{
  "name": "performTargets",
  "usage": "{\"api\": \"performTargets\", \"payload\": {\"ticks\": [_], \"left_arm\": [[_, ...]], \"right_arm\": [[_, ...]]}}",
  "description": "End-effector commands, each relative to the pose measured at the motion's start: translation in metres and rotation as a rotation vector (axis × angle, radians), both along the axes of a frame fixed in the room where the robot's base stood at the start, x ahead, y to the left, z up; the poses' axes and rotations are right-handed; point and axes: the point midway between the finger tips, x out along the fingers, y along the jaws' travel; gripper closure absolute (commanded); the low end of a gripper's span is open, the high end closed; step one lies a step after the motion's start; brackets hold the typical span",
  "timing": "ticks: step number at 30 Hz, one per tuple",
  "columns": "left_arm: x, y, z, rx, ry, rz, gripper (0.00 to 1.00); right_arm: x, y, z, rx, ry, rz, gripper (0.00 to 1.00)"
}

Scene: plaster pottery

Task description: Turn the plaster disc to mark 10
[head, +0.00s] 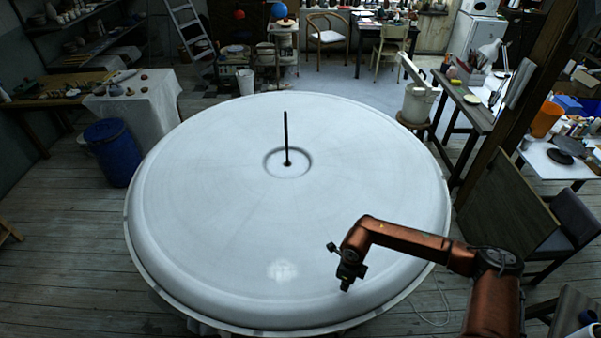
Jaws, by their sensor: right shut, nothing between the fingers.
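The plaster disc (215,215) is large, round and white, and fills the middle of the head view. A thin dark rod (286,137) stands upright from a round recess at its centre. I cannot make out any numbered marks on it. My right gripper (345,286) is over the front right part of the disc, pointing down, shut and empty. I cannot tell whether its fingertips touch the plaster. My left gripper is not in view.
A blue bin (112,150) stands left of the disc, by a cloth-covered table (150,105). A wooden post, a chair (570,235) and a cluttered table stand at the right. A white bucket (418,103) is behind the disc's right edge. Bare floorboards show at the lower left.

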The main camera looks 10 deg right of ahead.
Motion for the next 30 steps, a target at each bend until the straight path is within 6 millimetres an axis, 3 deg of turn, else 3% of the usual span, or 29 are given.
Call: {"api": "performTargets", "payload": {"ticks": [30], "left_arm": [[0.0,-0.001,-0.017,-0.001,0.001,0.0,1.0]], "right_arm": [[-0.001,0.004,-0.022,0.001,0.001,0.002,1.0]]}}
